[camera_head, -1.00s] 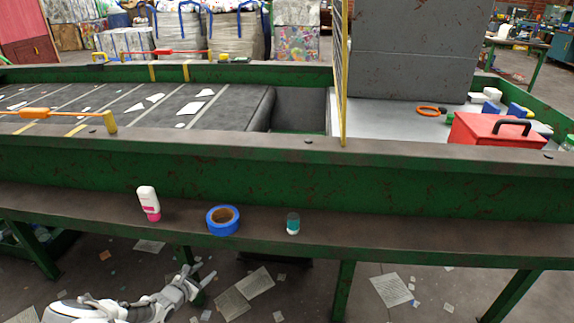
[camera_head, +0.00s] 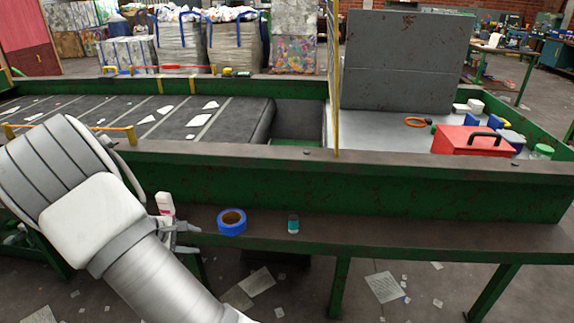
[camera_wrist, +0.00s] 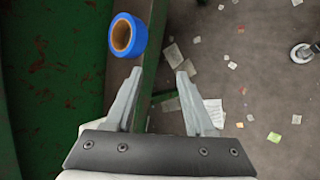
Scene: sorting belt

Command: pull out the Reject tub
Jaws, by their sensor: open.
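I cannot make out any tub marked Reject in either view. A red box with a black handle (camera_head: 476,139) stands on the grey surface at the right in the head view, and no label shows on it. My gripper (camera_head: 184,238) is at the front edge of the ledge, close to the white and pink bottle, partly hidden by my arm. In the wrist view my gripper (camera_wrist: 160,82) is open and empty, with the floor and ledge edge beneath its fingers. A blue tape roll (camera_wrist: 126,38) lies beyond the left fingertip.
On the brown ledge (camera_head: 400,236) stand the white and pink bottle (camera_head: 165,203), the tape roll (camera_head: 232,222) and a small teal-labelled bottle (camera_head: 293,224). Green legs (camera_head: 340,288) support the frame. Papers lie on the floor. My arm covers the lower left.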

